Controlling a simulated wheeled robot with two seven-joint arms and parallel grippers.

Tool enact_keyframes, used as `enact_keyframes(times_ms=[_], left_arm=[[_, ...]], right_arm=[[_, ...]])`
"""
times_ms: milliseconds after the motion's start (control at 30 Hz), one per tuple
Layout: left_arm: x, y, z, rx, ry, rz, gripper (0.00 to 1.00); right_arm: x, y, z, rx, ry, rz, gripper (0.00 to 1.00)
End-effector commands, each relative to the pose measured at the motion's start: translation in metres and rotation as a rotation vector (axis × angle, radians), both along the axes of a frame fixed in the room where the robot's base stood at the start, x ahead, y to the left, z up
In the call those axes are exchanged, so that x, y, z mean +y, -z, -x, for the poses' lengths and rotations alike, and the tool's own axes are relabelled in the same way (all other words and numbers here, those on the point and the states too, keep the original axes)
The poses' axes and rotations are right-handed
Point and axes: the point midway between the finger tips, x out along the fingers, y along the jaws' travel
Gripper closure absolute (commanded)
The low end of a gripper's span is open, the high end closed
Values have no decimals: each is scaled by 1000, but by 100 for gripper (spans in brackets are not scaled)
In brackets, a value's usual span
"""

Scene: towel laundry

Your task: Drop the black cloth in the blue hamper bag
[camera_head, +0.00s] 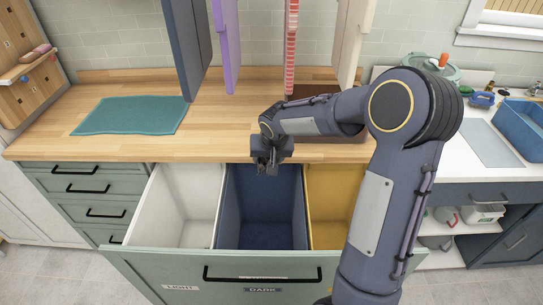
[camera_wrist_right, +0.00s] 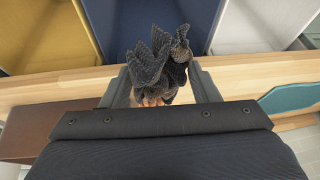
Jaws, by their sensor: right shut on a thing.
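The black cloth (camera_wrist_right: 160,62) is a crumpled, ribbed dark bundle between the fingers of my right gripper (camera_wrist_right: 163,88) in the right wrist view. In the head view my right gripper (camera_head: 268,163) is over the counter's front edge, at the back of the blue hamper bag (camera_head: 262,212); the cloth cannot be made out there. The blue bag is open at the top, in the middle of a pulled-out drawer labelled DARK. It also shows in the right wrist view (camera_wrist_right: 205,14), beyond the cloth. My left gripper is out of view.
A white bag (camera_head: 182,200) stands left of the blue one and a yellow bag (camera_head: 325,205) right, partly behind my arm. A teal towel (camera_head: 133,115) lies on the wooden counter (camera_head: 225,120). Tall panels (camera_head: 187,45) hang above. A blue basin (camera_head: 522,125) is at right.

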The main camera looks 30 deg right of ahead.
Motion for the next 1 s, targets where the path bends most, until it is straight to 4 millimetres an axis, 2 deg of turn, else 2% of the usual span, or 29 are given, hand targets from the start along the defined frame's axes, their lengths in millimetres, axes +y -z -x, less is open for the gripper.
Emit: enact_keyframes(times_ms=[500, 833, 867, 1000], left_arm=[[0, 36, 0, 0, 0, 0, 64], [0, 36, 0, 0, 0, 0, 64], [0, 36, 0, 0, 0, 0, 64], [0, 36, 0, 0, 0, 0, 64]], right_arm=[[0, 55, 0, 1, -1, 1, 67], [0, 57, 0, 1, 0, 0, 67], [0, 57, 0, 1, 0, 0, 41], [0, 56, 0, 1, 0, 0, 23]])
